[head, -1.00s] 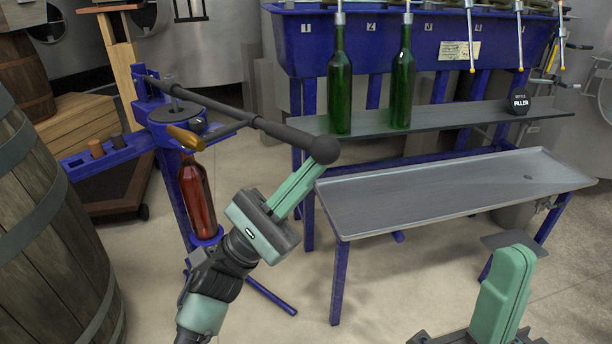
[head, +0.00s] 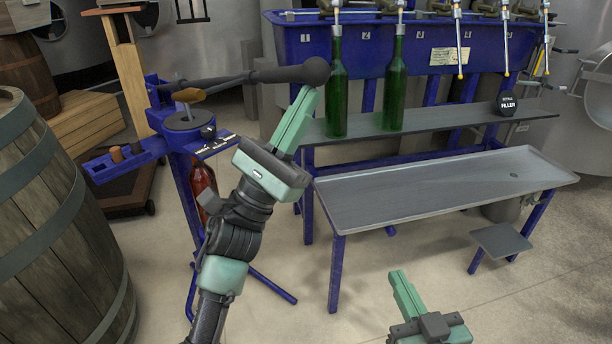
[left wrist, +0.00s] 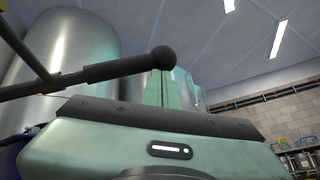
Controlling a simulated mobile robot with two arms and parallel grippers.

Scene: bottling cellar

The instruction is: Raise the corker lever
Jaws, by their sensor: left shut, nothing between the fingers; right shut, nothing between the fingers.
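The blue floor corker (head: 180,120) stands at the left. Its dark lever (head: 270,76) reaches right from the corker's top, nearly level, tilted slightly up to a round knob (head: 316,71) at its end. In the left wrist view the lever (left wrist: 110,70) also shows, with the knob (left wrist: 163,58) beside the fingers. My left gripper (head: 308,92) is shut and empty, its fingertips just below the knob; I cannot tell if they touch. A red-brown bottle (head: 203,187) stands in the corker, partly hidden by my left arm. My right gripper (head: 396,275) is shut and empty at the lower middle.
A blue filler (head: 395,45) with two green bottles (head: 337,95) on its shelf stands at the back. A grey tray table (head: 440,190) stands in front of it. A large barrel (head: 50,210) fills the left edge. Floor in front is clear.

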